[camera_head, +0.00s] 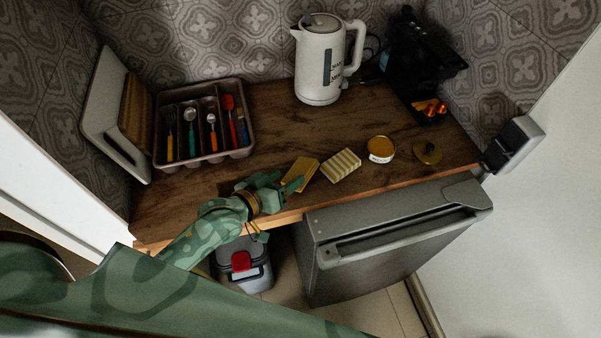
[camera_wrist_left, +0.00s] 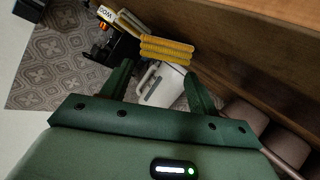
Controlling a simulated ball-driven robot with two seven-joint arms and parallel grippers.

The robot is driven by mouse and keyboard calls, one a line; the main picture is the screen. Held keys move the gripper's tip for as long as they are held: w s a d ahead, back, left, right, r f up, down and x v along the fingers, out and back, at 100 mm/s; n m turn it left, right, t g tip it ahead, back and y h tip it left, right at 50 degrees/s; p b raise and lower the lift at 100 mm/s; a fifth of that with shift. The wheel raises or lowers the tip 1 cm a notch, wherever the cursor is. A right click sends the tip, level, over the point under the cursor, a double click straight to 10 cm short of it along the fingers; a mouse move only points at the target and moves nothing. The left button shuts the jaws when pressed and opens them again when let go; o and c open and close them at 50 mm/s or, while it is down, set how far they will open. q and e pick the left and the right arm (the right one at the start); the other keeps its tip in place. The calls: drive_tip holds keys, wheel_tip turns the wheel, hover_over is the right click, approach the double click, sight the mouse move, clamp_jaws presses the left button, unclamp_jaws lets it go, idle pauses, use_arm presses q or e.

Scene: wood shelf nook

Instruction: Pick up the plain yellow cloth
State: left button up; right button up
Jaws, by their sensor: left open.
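The plain yellow cloth (camera_head: 300,174) lies folded on the wood counter near its front edge. To its right is a yellow-and-white striped cloth (camera_head: 341,165). My left gripper (camera_head: 280,186) is at the counter's front edge, just left of the plain cloth, its fingers pointing at it. In the left wrist view the jaws (camera_wrist_left: 158,72) are apart, with nothing held between them. A yellow cloth (camera_wrist_left: 166,50), seemingly the plain one, shows just beyond the fingertips there. I cannot tell whether a finger touches it. My right gripper is in neither view.
The wood counter (camera_head: 270,125) holds a cutlery tray (camera_head: 203,158), a white kettle (camera_head: 320,78), a black coffee machine (camera_head: 410,55), a yellow tin (camera_head: 380,149) and a gold lid (camera_head: 427,152). A lidded bin (camera_head: 245,272) stands under the counter.

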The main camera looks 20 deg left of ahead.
sight(297, 172)
use_arm(q)
drive_tip(key=b+x, duration=0.1)
drive_tip(key=x, duration=0.3)
drive_tip(key=shift+w+d+f, duration=0.1)
drive_tip(key=shift+w+f, duration=0.1)
drive_tip(key=shift+w, duration=0.05)
drive_tip(key=shift+s, duration=0.1)
drive_tip(key=c, duration=0.6)
drive_tip(key=shift+r, duration=0.1)
